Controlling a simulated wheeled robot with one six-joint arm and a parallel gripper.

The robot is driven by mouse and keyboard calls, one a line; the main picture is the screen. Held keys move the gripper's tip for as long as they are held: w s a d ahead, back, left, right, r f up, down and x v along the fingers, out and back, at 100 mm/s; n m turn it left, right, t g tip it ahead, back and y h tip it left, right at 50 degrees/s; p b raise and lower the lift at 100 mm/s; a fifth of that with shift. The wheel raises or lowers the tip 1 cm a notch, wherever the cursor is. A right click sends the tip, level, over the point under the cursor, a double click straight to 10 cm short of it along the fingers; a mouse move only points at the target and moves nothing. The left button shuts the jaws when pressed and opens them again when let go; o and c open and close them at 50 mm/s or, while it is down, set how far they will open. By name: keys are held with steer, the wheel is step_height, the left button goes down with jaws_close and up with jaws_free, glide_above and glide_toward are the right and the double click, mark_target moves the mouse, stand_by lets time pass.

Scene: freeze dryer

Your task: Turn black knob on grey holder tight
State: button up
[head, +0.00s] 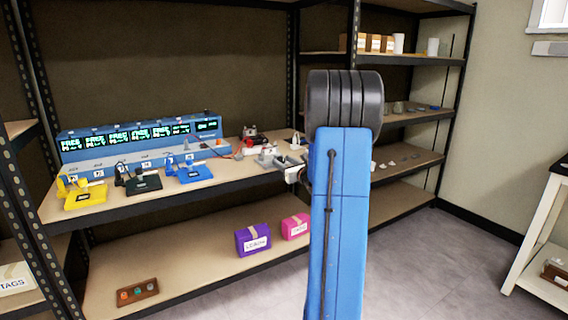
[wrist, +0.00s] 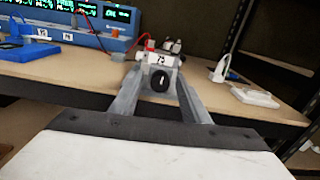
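The grey holder (wrist: 148,58), labelled 75, stands near the front edge of the wooden shelf. Its round black knob (wrist: 160,82) faces my gripper in the wrist view. My gripper (wrist: 159,80) is open, with one grey finger on each side of the knob in that view. I see a gap on both sides of the knob, and I cannot tell how deep the tips reach. In the head view the holder (head: 267,155) is small, and my gripper (head: 296,171) is just right of it, partly hidden by my arm. The knob is not clear there.
A long blue unit with green displays (head: 140,135) stands behind yellow (head: 84,198), black (head: 143,184) and blue (head: 196,174) devices left of the holder. A red wire (wrist: 140,46) runs by the holder.

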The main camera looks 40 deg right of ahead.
steer(key=c, duration=1)
steer(key=shift+o, duration=0.2)
steer(key=shift+m, duration=0.3)
steer(key=shift+m, duration=2.8)
steer(key=o, duration=1.1)
steer(key=shift+c, duration=0.2)
steer(key=shift+s, duration=0.15)
steer(key=v, duration=1.7)
